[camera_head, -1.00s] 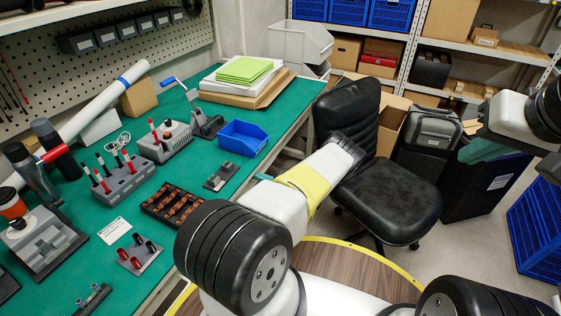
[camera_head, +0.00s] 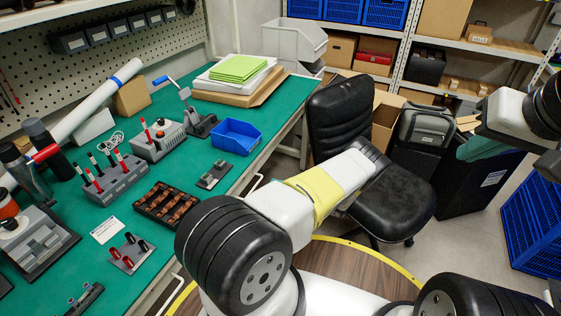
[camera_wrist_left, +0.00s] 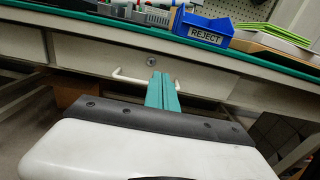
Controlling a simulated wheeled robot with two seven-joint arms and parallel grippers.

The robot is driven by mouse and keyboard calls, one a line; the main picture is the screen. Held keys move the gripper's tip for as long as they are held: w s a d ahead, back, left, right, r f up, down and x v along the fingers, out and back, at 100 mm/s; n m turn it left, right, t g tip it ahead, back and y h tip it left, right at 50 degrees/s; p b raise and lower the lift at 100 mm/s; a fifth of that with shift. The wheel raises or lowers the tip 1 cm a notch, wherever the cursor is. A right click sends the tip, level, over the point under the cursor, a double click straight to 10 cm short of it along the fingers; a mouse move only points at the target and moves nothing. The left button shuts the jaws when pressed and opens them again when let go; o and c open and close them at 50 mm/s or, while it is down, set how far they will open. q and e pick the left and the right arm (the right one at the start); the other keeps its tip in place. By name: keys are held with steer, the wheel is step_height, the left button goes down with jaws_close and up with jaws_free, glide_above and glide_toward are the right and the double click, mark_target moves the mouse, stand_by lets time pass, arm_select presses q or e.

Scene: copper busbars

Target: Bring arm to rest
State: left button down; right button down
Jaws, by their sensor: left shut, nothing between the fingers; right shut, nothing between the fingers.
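My left arm (camera_head: 316,192), with a yellow band, reaches across the middle of the head view, in front of the black chair. Its gripper is hidden there. In the left wrist view, my left gripper (camera_wrist_left: 162,92) has its teal fingers shut together and empty, pointing at the front of the bench, below its top edge. My right gripper (camera_head: 484,148) is at the right of the head view, its teal fingers shut and empty, in front of a dark bin. Both grippers are clear of the objects on the bench.
The green bench top (camera_head: 165,100) holds a busbar tray (camera_head: 168,205), a blue bin (camera_head: 237,136) marked REJECT and several tool holders. A drawer handle (camera_wrist_left: 140,80) projects near my left fingers. The black chair (camera_head: 385,205) stands beside the bench. A blue crate (camera_head: 530,225) is at right.

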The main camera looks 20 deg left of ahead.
arm_select(q)
steer(key=s+d+r+n+g+h, duration=0.15)
steer(key=r+n+h, duration=0.25)
steer(key=r, duration=0.6)
steer(key=s+d+r+n+g+h, duration=0.1)
steer(key=s+d+r+n+h, duration=0.3)
steer(key=r, duration=0.6)
steer(key=s+d+r+n+g+h, duration=0.1)
steer(key=r+n+h, duration=0.35)
steer(key=r, duration=0.55)
steer(key=s+d+r+n+t+h, duration=0.2)
steer(key=s+d+r+t+h, duration=0.2)
steer(key=s+r, duration=0.5)
steer(key=s+d+r+n+t+h, duration=0.3)
steer(key=s+d+r+t, duration=0.1)
steer(key=s+r, duration=0.6)
steer(key=shift+s+d+r+n+h, duration=0.2)
steer(key=shift+d+n+h, duration=0.15)
steer(key=shift+d, duration=0.4)
steer(key=shift+a+t, duration=0.1)
steer(key=shift+t, duration=0.15)
